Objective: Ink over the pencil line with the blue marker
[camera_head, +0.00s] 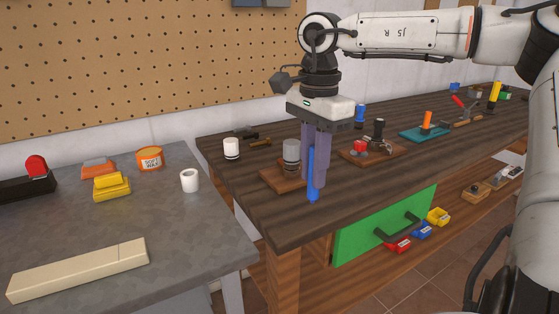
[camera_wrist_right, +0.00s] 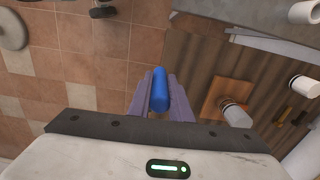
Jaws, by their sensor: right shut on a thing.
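The blue marker (camera_head: 313,178) is held upright between the purple fingers of my right gripper (camera_head: 316,177), near the front edge of the dark wooden bench. The marker also shows in the right wrist view (camera_wrist_right: 160,90), between the fingers (camera_wrist_right: 159,92) with floor tiles behind it. A long cream board (camera_head: 75,272) lies at the front of the grey table at left. A faint thin line (camera_head: 120,253) crosses it near its right end. My right gripper is well to the right of the board. My left gripper is not in view.
The grey table (camera_head: 150,228) stands left of the dark bench (camera_head: 260,212). A wooden base with a grey cylinder (camera_head: 291,157) is close beside my gripper.

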